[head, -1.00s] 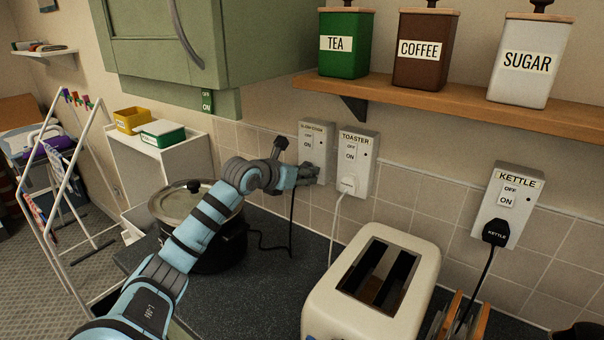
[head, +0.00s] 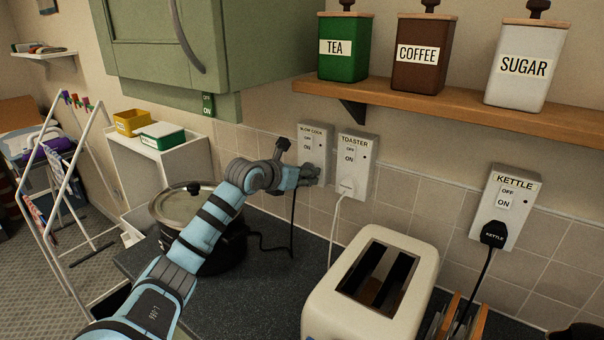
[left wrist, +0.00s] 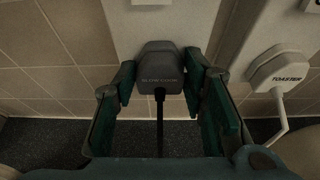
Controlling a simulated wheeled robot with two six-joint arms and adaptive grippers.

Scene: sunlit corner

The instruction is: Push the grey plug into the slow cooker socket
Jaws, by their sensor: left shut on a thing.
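The slow cooker socket (head: 314,144) is a pale wall plate labelled for the slow cooker, left of the toaster socket. My left gripper (head: 310,174) is at its lower part and hides its outlet. In the left wrist view the grey plug (left wrist: 160,65), marked for the slow cooker, sits between the two fingers of my left gripper (left wrist: 160,85), which is shut on it. The plug's front faces the slow cooker socket plate (left wrist: 160,20); whether it touches the plate cannot be told. Its black cord (head: 293,215) hangs to the counter. My right gripper is not in view.
The toaster socket (head: 356,155) with its white plug (head: 346,187) is just right of my gripper. A cream toaster (head: 415,255) stands in front on the dark counter (head: 265,300). The slow cooker (head: 190,205) is behind my left arm. A shelf (head: 450,100) with canisters hangs above.

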